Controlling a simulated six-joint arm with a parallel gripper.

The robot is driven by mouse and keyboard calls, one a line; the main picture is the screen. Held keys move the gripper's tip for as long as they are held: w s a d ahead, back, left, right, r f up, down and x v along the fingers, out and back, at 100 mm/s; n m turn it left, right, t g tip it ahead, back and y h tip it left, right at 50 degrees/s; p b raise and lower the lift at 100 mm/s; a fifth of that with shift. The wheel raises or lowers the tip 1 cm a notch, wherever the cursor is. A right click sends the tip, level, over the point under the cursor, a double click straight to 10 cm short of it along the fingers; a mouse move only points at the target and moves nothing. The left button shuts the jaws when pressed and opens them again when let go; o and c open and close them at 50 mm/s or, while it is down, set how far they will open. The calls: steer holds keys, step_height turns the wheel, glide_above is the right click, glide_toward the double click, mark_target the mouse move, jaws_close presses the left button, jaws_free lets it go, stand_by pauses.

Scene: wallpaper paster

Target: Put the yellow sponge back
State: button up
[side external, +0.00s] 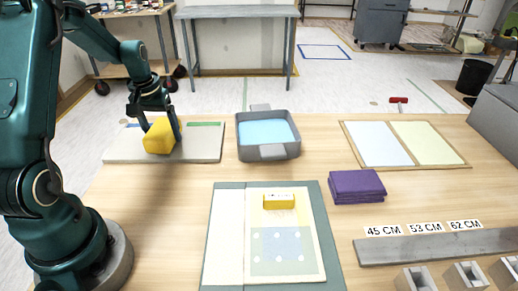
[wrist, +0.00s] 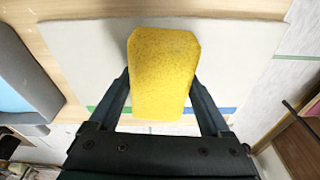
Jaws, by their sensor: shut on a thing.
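The yellow sponge (side external: 159,136) is at the grey-white board (side external: 207,148) at the left of the table. My gripper (side external: 162,125) is above the board with its fingers on either side of the sponge, shut on it. In the wrist view the sponge (wrist: 163,72) sits between the two dark fingers (wrist: 163,100), with the board (wrist: 85,65) below it. I cannot tell whether the sponge touches the board or hangs just above it. The board carries a green strip and a blue strip near its far edge.
A grey tray with blue liquid (side external: 268,152) stands right of the board.

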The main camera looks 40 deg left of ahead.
mark_target(161, 128)
steer(key=shift+f, duration=0.2)
steer(key=shift+f, duration=0.15)
steer(key=o, duration=1.2)
steer(key=r, duration=0.4)
steer(key=shift+s+d+r, duration=0.2)
steer(key=shift+s+r, duration=0.05)
steer(key=shift+r, duration=0.15)
steer(key=s+d+r+m+t, duration=0.1)
steer(key=d+r+m, duration=0.1)
steer(key=d+r, duration=0.35)
steer(key=s+d+r+m+t, duration=0.1)
steer(key=d+r+m, duration=0.15)
steer(key=d, duration=0.65)
steer(key=s+d+m, duration=0.1)
steer(key=s+d, duration=0.2)
steer(key=s+d+m+t, duration=0.1)
steer(key=s+d, duration=0.1)
steer(key=d, duration=0.1)
steer(key=s+d+r+m+t+h, duration=0.1)
steer(key=s+d, duration=0.1)
steer(key=s, duration=0.1)
steer(key=shift+s+d+r+m, duration=0.1)
steer(key=shift+s+d+m, duration=0.15)
steer(key=shift+s+d, duration=0.15)
